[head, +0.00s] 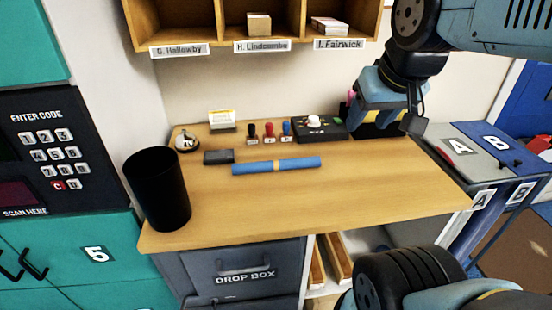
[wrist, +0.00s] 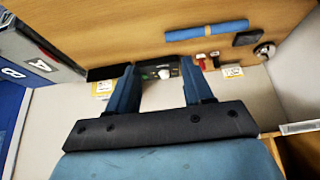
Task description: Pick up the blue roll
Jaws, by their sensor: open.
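The blue roll (head: 248,167) lies flat on the wooden desk, with a tan band around its middle. In the wrist view the blue roll (wrist: 206,31) lies beyond my fingertips, up and to the right. My gripper (head: 372,112) is at the right of the desk's back edge in the head view, to the right of the roll and apart from it. In the wrist view my gripper (wrist: 158,78) has its two fingers spread wide, with nothing held between them.
A black bin (head: 157,190) stands at the desk's left. Stamps (head: 269,131), a black control box (head: 313,128), a dark pad (head: 218,157), a bell (head: 186,142) and a card holder (head: 222,120) line the back. The desk (head: 330,200) is clear in front of the roll.

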